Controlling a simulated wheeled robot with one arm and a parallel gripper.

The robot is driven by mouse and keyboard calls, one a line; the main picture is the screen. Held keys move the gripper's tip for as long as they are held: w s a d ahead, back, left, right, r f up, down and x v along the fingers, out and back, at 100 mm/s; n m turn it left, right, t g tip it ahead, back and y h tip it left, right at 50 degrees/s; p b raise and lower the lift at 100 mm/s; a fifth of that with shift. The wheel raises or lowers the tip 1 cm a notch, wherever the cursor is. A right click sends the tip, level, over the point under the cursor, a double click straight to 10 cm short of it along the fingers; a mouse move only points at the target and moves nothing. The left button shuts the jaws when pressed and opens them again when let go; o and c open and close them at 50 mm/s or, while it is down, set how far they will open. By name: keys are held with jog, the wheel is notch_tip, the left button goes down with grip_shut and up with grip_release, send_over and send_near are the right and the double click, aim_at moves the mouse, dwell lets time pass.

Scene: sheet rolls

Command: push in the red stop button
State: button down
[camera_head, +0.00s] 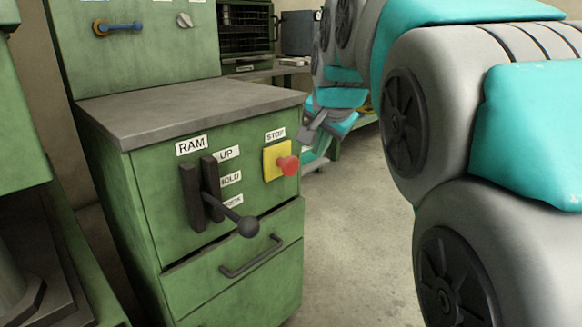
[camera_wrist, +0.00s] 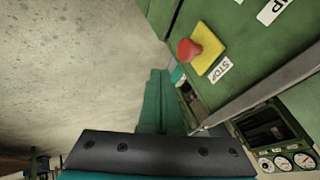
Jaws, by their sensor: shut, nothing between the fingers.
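The red stop button (camera_head: 288,165) is a mushroom knob on a yellow plate (camera_head: 270,161), under a STOP label, on the front of a green cabinet. It also shows in the wrist view (camera_wrist: 205,39), at the upper right, standing out from its plate. My gripper (camera_head: 310,150) is teal and grey, and lies just right of the button in the head view, partly overlapped by my arm. In the wrist view my gripper (camera_wrist: 160,74) is shut and empty, its tips pointing up the picture, below and left of the button. A gap shows between them there.
A black RAM lever (camera_head: 230,213) with a ball knob sticks out left of the button. A drawer handle (camera_head: 251,257) is below. The grey cabinet top (camera_head: 190,105) overhangs above. Bare floor (camera_head: 355,220) lies to the right. Gauges (camera_wrist: 290,161) show in the wrist view.

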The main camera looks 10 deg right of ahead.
aim_at(293, 165)
jog(key=w+a+f, duration=0.2)
jog(key=w+f, duration=0.6)
jog(key=w, duration=0.1)
jog(key=shift+b, duration=0.45)
jog(key=shift+w, duration=0.1)
jog(key=shift+w+a+p, duration=0.45)
jog(key=shift+w+a, duration=0.15)
jog(key=shift+w, duration=0.2)
